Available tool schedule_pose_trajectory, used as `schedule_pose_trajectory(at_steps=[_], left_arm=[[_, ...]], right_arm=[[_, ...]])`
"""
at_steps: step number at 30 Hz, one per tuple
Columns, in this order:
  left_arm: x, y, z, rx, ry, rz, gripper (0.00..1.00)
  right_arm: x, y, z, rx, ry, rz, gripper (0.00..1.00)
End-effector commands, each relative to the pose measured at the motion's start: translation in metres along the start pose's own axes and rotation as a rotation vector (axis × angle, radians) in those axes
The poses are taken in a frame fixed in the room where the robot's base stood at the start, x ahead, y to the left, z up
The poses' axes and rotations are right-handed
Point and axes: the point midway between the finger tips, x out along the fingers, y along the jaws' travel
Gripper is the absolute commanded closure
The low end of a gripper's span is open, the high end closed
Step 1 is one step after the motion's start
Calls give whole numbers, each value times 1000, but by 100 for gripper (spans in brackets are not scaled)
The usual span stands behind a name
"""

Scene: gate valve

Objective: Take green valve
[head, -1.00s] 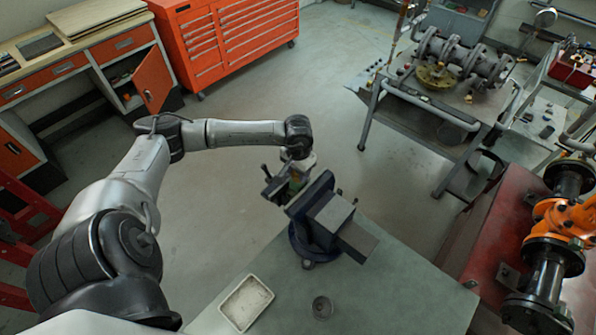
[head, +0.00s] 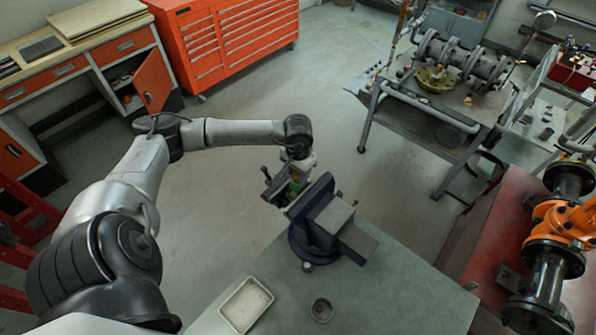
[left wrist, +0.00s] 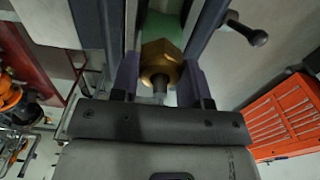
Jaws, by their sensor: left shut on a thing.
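The green valve (head: 297,185) sits at the jaws of the blue bench vise (head: 318,228) and is mostly hidden by my arm and the vise in the head view. In the left wrist view its green body (left wrist: 160,27) and brass hex nut (left wrist: 161,66) with a grey stem show up close. My left gripper (left wrist: 160,72) is shut on the valve around the brass nut, with one finger on each side. Vise jaws show on both sides of the valve in the left wrist view. My right gripper is not in view.
The vise stands at the corner of a grey-green bench (head: 385,290). A white tray (head: 246,304) and a small round dish (head: 321,310) lie on it. A vise handle (left wrist: 247,31) sticks out close to my left gripper. Orange pipework (head: 565,220) stands at the right.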

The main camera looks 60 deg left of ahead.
Motion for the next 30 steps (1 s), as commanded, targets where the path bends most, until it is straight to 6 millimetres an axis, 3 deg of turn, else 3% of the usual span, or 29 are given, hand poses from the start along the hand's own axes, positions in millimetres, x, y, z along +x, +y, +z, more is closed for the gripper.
schedule_pose_trajectory(at_steps=[30], left_arm=[[-39, 0, 0, 0, 1, 0, 86]], right_arm=[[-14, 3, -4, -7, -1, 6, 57]])
